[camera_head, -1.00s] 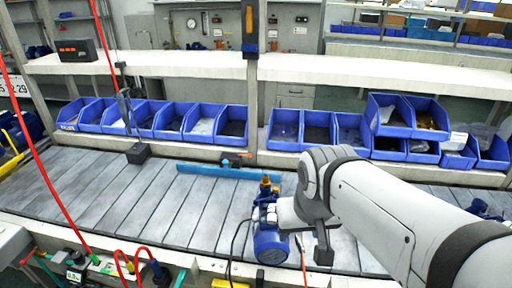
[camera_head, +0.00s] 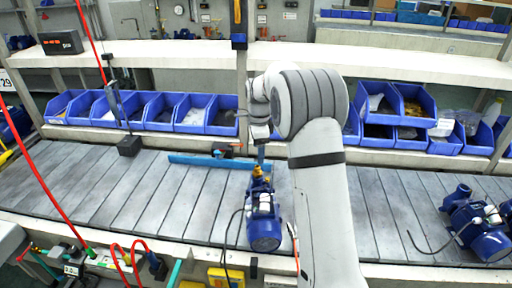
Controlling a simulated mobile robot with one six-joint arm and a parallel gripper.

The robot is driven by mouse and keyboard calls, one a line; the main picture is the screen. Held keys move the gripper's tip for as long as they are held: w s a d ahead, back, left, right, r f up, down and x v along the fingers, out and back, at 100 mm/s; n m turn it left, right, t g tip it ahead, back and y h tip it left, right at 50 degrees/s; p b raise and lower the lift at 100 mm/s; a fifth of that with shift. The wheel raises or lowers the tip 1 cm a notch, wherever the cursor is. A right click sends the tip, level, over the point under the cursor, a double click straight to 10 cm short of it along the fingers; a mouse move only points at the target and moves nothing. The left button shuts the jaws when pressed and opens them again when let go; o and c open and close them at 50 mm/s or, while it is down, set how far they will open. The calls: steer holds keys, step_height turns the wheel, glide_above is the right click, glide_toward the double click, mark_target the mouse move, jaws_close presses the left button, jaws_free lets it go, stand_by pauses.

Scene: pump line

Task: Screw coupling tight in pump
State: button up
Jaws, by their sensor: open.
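A blue pump (camera_head: 264,220) stands on the grey slatted conveyor, just left of my arm. The brass coupling (camera_head: 257,172) sits at the top of the pump's far end. How tightly it is seated cannot be seen. My gripper (camera_head: 261,152) is above the coupling, pointing down, with my white arm reaching in from the lower right. The gripper is open and its fingers are small and partly hidden by my wrist. Whether they touch the coupling cannot be told.
A blue bar (camera_head: 205,162) lies on the conveyor behind the pump. A second blue pump (camera_head: 480,232) stands on the right. Blue bins (camera_head: 196,112) line the back shelf. A red hose (camera_head: 45,170) hangs at left.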

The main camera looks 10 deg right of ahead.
mark_target(257, 167)
steer(key=shift+w+f+m, duration=0.6)
steer(key=shift+w+f, duration=0.25)
steer(key=shift+f, duration=0.15)
steer(key=shift+f+b, duration=1.6)
steer(key=shift+f, duration=0.85)
steer(key=shift+f, duration=0.15)
steer(key=shift+f+b, duration=0.5)
steer(key=shift+f, duration=0.25)
steer(key=c, duration=1.5)
steer(key=o, duration=0.8)
steer(key=shift+o, duration=0.2)
